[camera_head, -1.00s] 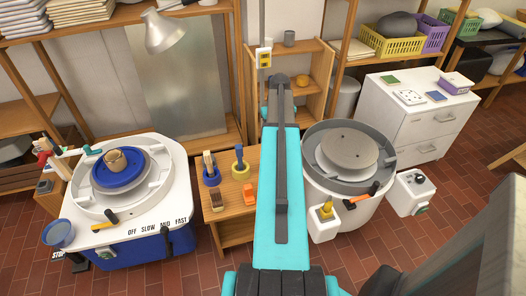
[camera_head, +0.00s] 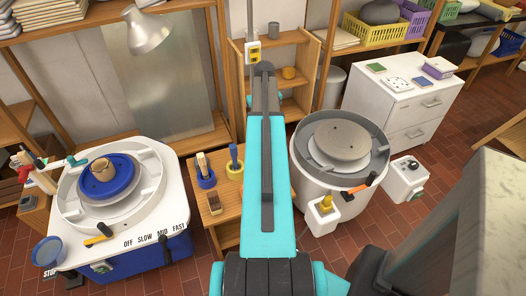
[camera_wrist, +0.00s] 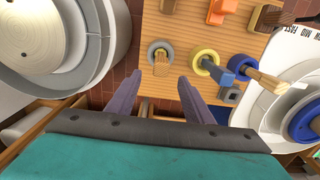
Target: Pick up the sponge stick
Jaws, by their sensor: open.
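My gripper (camera_wrist: 157,90) is open in the wrist view, with its two grey-purple fingers apart and nothing between them. Just beyond the fingertips, a short wooden stick (camera_wrist: 161,68) stands end-on in a grey ring holder (camera_wrist: 153,48) on the small wooden table. It may be the sponge stick; I see no sponge on it. A blue tool (camera_wrist: 216,70) in a yellow ring holder (camera_wrist: 201,56) and a wooden-handled tool (camera_wrist: 266,79) stand to the right. In the head view my arm covers the gripper and the grey holder; the yellow holder (camera_head: 235,174) shows beside the arm.
A blue-topped pottery wheel (camera_head: 110,185) stands left, a grey one (camera_head: 342,140) right, both close to the table. A shelf (camera_head: 303,60) stands behind.

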